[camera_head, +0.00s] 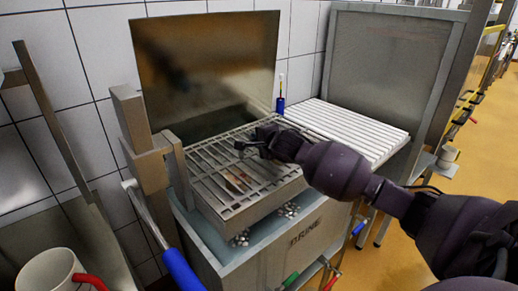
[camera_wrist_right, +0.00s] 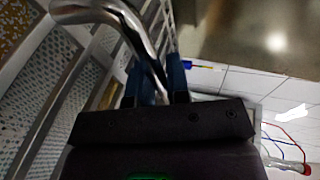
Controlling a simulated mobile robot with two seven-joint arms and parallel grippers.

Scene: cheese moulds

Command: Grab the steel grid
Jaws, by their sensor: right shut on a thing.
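The steel grid (camera_head: 212,178) is a slatted metal frame over the tank marked BRINE. My right gripper (camera_head: 258,143) is at the grid's far right part, reaching in from the right. In the right wrist view, the blue fingers of my right gripper (camera_wrist_right: 157,82) are shut on a curved, shiny steel handle (camera_wrist_right: 112,12) beside the grid's bars (camera_wrist_right: 62,105). The exact contact is partly hidden by the gripper body. My left gripper is not in view.
The brine tank (camera_head: 250,262) has an upright metal lid (camera_head: 210,70) behind it. A white slatted surface (camera_head: 345,130) stands to the right. A blue-handled tool (camera_head: 180,268) leans at the front left. A white mug (camera_head: 45,270) is at bottom left. Yellow floor lies right.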

